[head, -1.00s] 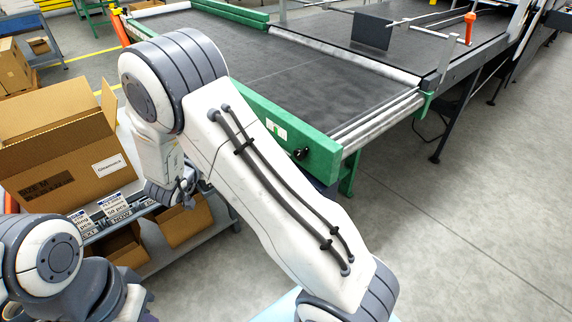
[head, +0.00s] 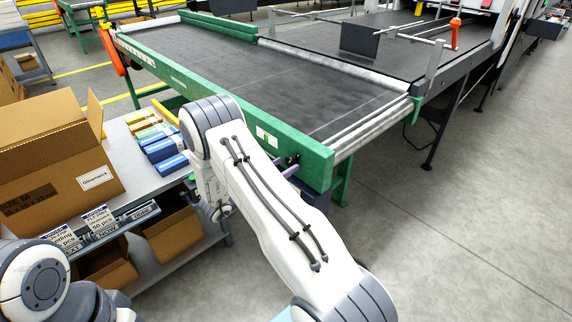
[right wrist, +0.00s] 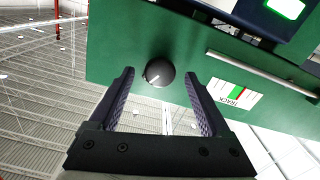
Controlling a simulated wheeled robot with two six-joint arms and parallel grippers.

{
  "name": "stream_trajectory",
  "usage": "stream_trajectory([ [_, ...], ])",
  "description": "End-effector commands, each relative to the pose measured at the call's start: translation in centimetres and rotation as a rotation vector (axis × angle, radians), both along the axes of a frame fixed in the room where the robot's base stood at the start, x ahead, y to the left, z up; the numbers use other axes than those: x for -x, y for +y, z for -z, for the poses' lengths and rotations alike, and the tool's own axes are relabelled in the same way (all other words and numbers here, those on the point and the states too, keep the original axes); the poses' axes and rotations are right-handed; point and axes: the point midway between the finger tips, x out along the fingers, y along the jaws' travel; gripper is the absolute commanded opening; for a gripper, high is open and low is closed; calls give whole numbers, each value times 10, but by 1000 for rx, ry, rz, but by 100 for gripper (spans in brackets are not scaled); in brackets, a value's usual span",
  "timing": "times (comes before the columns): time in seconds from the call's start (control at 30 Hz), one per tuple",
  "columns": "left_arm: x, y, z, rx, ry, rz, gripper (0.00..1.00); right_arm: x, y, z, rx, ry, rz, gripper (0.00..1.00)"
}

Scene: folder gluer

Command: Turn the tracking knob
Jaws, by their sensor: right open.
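The tracking knob (right wrist: 159,73) is a round black knob with a white pointer line, on the green side panel (right wrist: 120,40) of the conveyor. My right gripper (right wrist: 159,78) is open, its dark ridged fingertips to the left and right of the knob in the right wrist view. I cannot tell whether they touch it. A TRACK label (right wrist: 236,96) with a green and red scale is right of the knob. In the head view my right arm covers part of the panel, and only a bit of finger (head: 290,171) shows. My left gripper is out of view.
The dark conveyor belt (head: 250,70) lies behind the green rail. A grey table (head: 125,160) at left holds an open cardboard box (head: 50,150) and several blue packs (head: 165,150). More boxes stand below. The floor (head: 460,230) at right is clear.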

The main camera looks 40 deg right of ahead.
Motion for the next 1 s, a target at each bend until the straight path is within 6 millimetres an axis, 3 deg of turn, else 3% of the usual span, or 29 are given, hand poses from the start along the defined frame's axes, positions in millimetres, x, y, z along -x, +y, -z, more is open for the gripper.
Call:
stream_trajectory([
  [0.2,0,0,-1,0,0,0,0,-1,-16,0,0,1,1,81],
  [0.47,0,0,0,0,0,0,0,-1,-17,0,0,0,0,81],
  [0.67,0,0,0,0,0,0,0,-1,-16,0,0,0,-1,5],
  [0.7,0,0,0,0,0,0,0,-1,-16,0,0,0,-1,0],
  [1.0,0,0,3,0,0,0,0,-1,-16,1,-4,-55,-1,0],
])
